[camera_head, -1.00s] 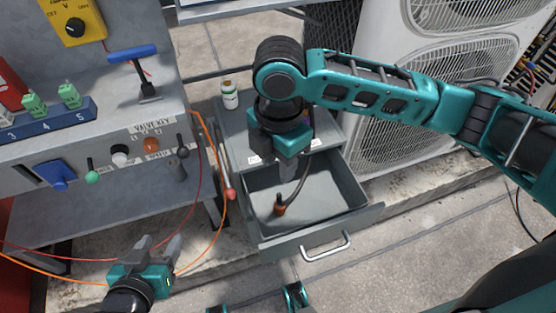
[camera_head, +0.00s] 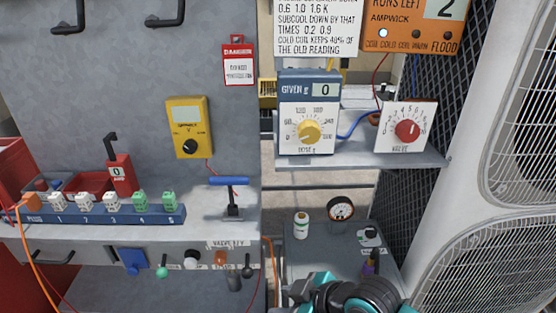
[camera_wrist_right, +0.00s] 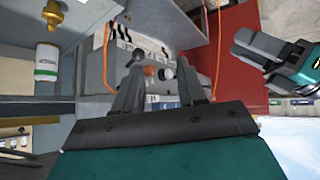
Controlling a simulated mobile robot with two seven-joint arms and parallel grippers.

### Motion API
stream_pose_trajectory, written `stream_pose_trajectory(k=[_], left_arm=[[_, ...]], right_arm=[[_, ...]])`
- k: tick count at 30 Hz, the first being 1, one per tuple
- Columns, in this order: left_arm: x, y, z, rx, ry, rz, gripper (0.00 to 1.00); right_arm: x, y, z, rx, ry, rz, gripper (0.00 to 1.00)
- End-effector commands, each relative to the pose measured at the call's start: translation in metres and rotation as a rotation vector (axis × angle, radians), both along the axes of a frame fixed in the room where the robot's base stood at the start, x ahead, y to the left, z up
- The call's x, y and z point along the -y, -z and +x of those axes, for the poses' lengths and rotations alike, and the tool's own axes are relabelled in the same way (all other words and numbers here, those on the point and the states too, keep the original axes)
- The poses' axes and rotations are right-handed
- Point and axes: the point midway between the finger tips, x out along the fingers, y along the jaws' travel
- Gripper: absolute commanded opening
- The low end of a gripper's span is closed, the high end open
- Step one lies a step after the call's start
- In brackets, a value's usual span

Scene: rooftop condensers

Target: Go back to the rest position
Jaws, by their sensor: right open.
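My right gripper (camera_wrist_right: 160,85) shows in the right wrist view with its two grey fingers apart and nothing between them. Behind the fingers is the front of the workbench with its knobs (camera_wrist_right: 150,72). In the head view only teal and black parts of my arm show at the bottom centre; the fingers are out of frame. My left gripper (camera_wrist_right: 262,52) shows at the right of the right wrist view, apart from the right one. Its opening is unclear from this angle, and it is outside the head view.
A grey bench (camera_head: 215,232) carries a blue-handled lever (camera_head: 230,190) and a numbered block (camera_head: 110,215). A white bottle (camera_head: 301,224) and a gauge (camera_head: 341,208) stand on the lower surface. Orange cables (camera_wrist_right: 107,45) hang near the bench. A condenser (camera_head: 470,240) stands at the right.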

Motion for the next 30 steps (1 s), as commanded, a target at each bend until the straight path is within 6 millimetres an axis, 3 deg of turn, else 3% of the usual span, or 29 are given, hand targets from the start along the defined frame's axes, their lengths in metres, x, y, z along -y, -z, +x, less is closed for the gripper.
stream_pose_trajectory(k=[7, 15, 21, 30], left_arm=[[-0.006, -0.023, -0.002, 0.004, -0.007, 0.015, 0.56], [-0.013, -0.034, -0.005, 0.003, -0.016, 0.028, 0.56], [-0.017, -0.034, -0.007, 0.004, -0.021, 0.033, 0.56], [-0.017, -0.032, -0.009, -0.001, -0.019, 0.033, 0.56]], right_arm=[[0.057, 0.019, -0.014, 0.008, 0.452, 0.182, 0.40], [0.137, 0.042, -0.065, 0.067, 0.773, 0.205, 0.40], [0.159, 0.047, -0.084, 0.091, 0.837, 0.194, 0.40], [0.160, 0.048, -0.084, 0.093, 0.837, 0.194, 0.40]])
